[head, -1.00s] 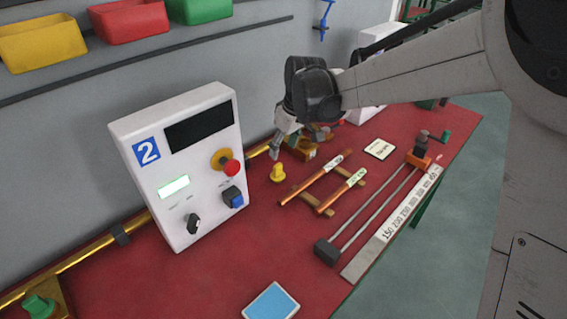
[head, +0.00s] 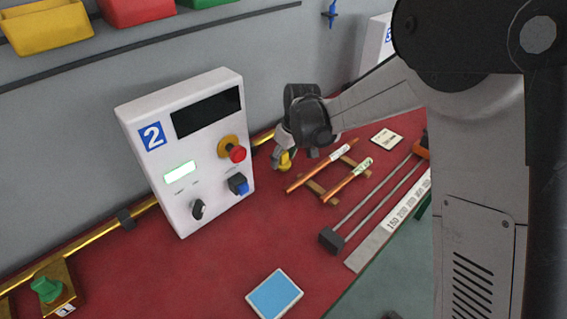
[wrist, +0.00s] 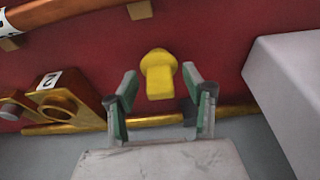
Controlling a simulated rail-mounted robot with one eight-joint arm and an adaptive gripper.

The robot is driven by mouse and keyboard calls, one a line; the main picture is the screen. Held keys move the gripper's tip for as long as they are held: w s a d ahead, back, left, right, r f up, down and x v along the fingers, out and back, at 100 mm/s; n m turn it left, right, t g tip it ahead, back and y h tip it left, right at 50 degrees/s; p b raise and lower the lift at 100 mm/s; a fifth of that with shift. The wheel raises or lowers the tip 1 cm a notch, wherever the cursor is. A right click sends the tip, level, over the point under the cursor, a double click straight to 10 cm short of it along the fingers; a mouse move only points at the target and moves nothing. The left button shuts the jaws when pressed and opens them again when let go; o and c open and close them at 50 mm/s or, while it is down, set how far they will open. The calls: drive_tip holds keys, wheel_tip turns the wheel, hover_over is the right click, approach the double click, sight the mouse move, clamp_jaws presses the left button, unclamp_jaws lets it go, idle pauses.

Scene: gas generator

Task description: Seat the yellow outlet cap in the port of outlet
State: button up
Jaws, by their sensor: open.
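The yellow outlet cap (wrist: 158,76) stands on the red bench; its flange and stem show in the wrist view. In the head view the cap (head: 286,162) is partly hidden by my gripper (head: 282,158). In the wrist view my gripper (wrist: 159,80) is open, with one green-padded finger on each side of the cap and a gap visible on both sides. A brass outlet block (wrist: 52,92) labelled 2, with an open round hole, lies to the left of the cap. That block is hidden in the head view.
The white control box (head: 187,150) marked 2 stands close by. Copper tubes (head: 322,165) lie on supports right of the cap. A brass pipe (head: 80,247) runs along the wall. A green cap (head: 47,288) sits at outlet 1.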

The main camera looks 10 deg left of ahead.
clamp_jaws()
drive_tip(key=shift+r, duration=0.1)
